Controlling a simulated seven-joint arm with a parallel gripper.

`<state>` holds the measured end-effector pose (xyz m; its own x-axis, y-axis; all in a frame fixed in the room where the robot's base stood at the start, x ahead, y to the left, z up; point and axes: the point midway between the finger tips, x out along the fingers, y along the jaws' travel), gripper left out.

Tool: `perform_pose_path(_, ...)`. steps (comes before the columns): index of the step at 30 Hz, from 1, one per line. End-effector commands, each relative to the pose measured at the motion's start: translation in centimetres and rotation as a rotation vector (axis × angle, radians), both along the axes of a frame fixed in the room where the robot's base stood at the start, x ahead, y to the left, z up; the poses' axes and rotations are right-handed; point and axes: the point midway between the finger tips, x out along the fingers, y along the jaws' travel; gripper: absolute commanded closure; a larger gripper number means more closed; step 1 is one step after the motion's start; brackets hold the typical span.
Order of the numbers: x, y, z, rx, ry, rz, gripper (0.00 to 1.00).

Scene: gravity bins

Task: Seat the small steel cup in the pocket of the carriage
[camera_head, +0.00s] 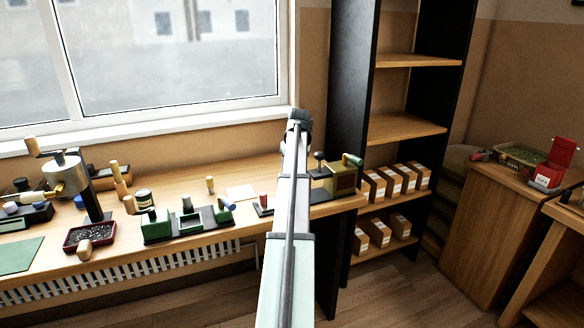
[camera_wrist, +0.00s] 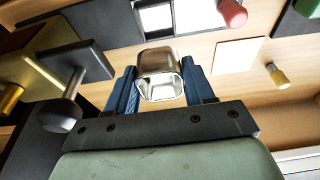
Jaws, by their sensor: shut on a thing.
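In the wrist view, my gripper (camera_wrist: 162,88) is shut on the small steel cup (camera_wrist: 158,62), a shiny rounded-square piece held between two blue fingers. Its open end faces the camera. Beyond it lies a dark plate with a bright square recess (camera_wrist: 155,18), which looks like the carriage and its pocket. The cup is in front of this plate in the picture; I cannot tell the gap between them. A red knob (camera_wrist: 232,13) stands to the right of the plate. In the head view my arm hides the gripper and cup; the red knob (camera_head: 263,200) shows left of the arm.
A black ball-topped lever (camera_wrist: 60,112) stands close on the left in the wrist view. A brass box (camera_head: 340,182) with a green handle is right of my arm. A green fixture (camera_head: 157,228) sits left on the bench. A pale card (camera_wrist: 238,54) lies flat.

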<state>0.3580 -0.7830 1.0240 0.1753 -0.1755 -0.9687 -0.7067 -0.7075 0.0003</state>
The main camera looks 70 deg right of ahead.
Motion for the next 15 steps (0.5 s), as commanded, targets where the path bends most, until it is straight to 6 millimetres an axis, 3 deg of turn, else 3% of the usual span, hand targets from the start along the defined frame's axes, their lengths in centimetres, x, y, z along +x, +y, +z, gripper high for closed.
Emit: perform_pose_path(15,0.0,0.1,-2.6,0.001,0.001,0.0,0.86)
